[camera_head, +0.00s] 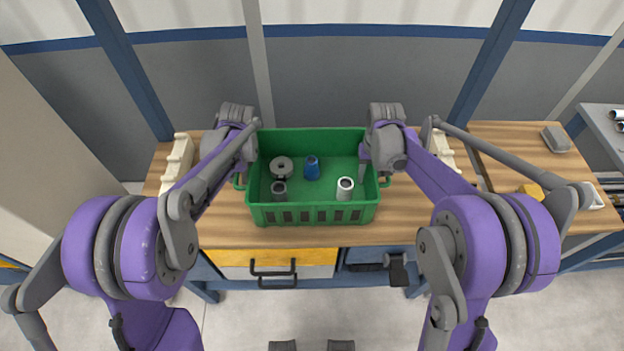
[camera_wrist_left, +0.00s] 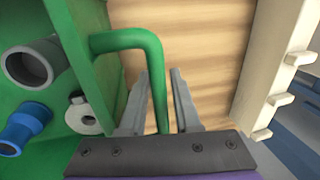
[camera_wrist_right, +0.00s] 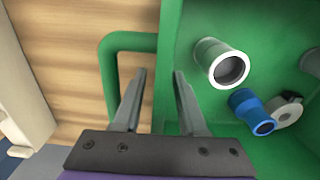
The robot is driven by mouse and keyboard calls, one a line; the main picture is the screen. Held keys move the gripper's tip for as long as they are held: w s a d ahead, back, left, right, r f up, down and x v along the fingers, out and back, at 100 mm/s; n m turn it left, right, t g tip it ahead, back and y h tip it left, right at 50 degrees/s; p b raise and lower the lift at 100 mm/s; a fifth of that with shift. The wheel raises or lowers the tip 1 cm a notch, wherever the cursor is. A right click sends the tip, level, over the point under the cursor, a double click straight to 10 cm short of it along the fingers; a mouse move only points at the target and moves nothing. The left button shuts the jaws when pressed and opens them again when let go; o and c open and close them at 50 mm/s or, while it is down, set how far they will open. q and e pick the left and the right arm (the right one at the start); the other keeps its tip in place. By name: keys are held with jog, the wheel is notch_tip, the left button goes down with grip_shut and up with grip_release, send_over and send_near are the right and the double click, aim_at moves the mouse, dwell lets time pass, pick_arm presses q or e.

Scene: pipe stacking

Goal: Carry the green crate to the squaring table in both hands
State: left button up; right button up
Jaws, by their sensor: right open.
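The green crate (camera_head: 270,214) sits on a wooden-topped workbench (camera_head: 400,222), with a loop handle at each end. It holds a grey flange (camera_head: 281,167), a blue fitting (camera_head: 312,167), a dark grey pipe piece (camera_head: 279,190) and a light grey one (camera_head: 345,188). My left gripper (camera_wrist_left: 160,76) is open, with the crate's left handle (camera_wrist_left: 157,70) between its fingers. My right gripper (camera_wrist_right: 159,74) is open at the other end. The right handle (camera_wrist_right: 107,70) shows beside its outer finger, not clearly between the fingers. I cannot tell which surface is the squaring table.
Cream racks (camera_head: 177,163) stand at the left of the bench and behind my right arm. Another wooden top (camera_head: 505,150) at the right carries a grey block (camera_head: 556,138) and a yellow item (camera_head: 531,191). A grey shelf (camera_head: 592,120) with pipes is at the far right.

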pick_arm(q)
jog(key=c, duration=0.5)
pick_arm(e)
jog(key=c, duration=0.5)
grip_shut()
dwell(0.7)
